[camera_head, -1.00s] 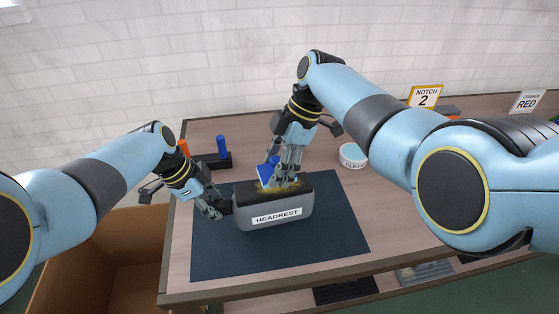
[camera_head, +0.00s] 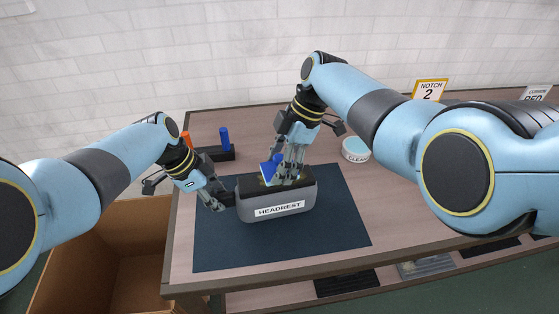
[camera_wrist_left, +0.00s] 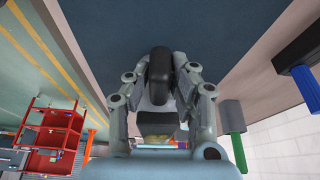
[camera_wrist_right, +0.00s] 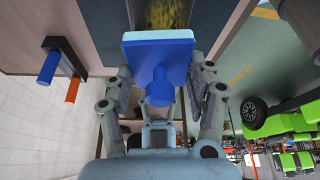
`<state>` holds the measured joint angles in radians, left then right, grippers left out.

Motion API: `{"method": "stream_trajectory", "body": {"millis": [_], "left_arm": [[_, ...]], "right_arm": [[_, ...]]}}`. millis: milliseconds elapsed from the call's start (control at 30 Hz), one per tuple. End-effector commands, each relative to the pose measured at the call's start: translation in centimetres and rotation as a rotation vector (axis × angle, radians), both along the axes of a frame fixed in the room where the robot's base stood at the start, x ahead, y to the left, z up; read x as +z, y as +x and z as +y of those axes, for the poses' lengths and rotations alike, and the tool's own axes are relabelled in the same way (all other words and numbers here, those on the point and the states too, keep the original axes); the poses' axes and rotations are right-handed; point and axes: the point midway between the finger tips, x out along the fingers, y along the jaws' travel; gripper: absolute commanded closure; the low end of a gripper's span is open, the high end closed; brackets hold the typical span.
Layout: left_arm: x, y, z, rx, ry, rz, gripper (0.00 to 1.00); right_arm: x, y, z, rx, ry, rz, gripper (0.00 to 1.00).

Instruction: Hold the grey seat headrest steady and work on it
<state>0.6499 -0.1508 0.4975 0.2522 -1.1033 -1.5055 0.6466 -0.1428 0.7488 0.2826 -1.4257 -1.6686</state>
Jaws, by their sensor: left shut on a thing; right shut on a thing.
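The grey headrest (camera_head: 300,193) stands on the dark mat, its label facing me and its dark top upward. My left gripper (camera_head: 222,201) is shut on the headrest's left end; the left wrist view shows a dark rounded end (camera_wrist_left: 159,68) between the fingers. My right gripper (camera_head: 291,177) is shut on the knob of a blue pad (camera_head: 268,168), at the headrest's top. In the right wrist view the pad (camera_wrist_right: 160,58) has a pale lower layer, with a yellowish speckled patch (camera_wrist_right: 165,14) of the top beyond it. Pad-to-top contact is hidden.
The dark mat (camera_head: 230,250) has free room in front. A black rack (camera_head: 217,154) with blue and orange handles stands behind left. A round tin (camera_head: 355,149) stands behind right, and a "NOTCH 2" card (camera_head: 428,90) further right. A cardboard box (camera_head: 110,262) is below left.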

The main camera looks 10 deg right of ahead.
Motion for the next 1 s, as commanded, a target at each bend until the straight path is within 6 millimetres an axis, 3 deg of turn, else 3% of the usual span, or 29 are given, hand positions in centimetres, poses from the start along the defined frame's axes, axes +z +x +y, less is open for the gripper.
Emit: {"method": "stream_trajectory", "body": {"millis": [733,1000], "left_arm": [[0.0,0.0,0.0,0.000,0.000,-0.001,1.00],[0.0,0.0,0.0,0.000,0.000,-0.001,1.00]], "right_arm": [[-1.3,0.0,0.0,-0.001,0.000,-0.001,0.70],[-1.3,0.2,-1.8,-0.001,-0.002,-0.001,0.70]]}}
